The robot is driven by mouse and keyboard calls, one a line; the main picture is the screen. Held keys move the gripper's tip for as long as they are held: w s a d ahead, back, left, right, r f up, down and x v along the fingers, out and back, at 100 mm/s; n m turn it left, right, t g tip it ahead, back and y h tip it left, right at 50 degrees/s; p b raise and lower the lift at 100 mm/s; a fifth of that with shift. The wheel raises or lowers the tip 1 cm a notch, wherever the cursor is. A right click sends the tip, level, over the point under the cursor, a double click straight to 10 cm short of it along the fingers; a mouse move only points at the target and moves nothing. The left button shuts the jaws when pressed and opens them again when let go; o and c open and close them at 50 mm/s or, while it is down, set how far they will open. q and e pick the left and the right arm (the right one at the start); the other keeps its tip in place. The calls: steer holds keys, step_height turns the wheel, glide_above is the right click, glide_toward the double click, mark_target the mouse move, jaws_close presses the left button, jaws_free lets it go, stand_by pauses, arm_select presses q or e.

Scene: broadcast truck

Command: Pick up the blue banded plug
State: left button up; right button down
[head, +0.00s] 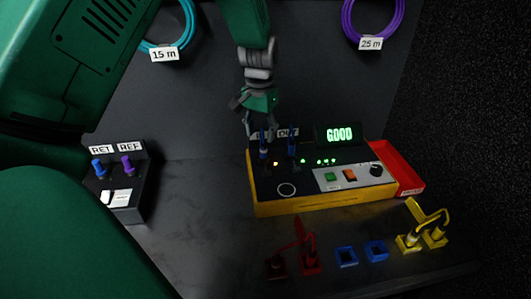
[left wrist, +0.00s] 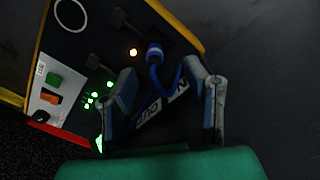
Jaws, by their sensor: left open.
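A blue plug (head: 263,149) with a pale band stands upright in the left socket of the yellow-sided tester box (head: 320,202). It also shows in the left wrist view (left wrist: 154,53), beside an orange light, with a blue cable curving away from it. A second blue plug (head: 291,143) stands to its right, under the OUT label. My left gripper (head: 261,124) is open above the left plug. In the left wrist view its two fingers (left wrist: 161,72) are spread, with the plug and cable showing in the gap between them. My right gripper is not in view.
The tester display (head: 339,134) reads GOOD. A black RET/REF box (head: 124,190) stands left. Cable coils hang on the back wall. A red tray (head: 401,168) adjoins the tester.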

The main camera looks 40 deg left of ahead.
mark_target(263, 142)
arm_select(q)
steer(key=shift+a+f, duration=0.25)
steer(key=shift+f, duration=0.55)
steer(key=f, duration=0.1)
steer(key=d+f, duration=0.1)
steer(key=f, duration=0.2)
steer(key=shift+w+d+f, duration=0.3)
steer(key=shift+w, duration=0.05)
steer(key=shift+s+a, duration=0.1)
steer(key=shift+a, duration=0.1)
steer(key=shift+c, duration=0.5)
steer(key=shift+a, duration=0.1)
jaws_close()
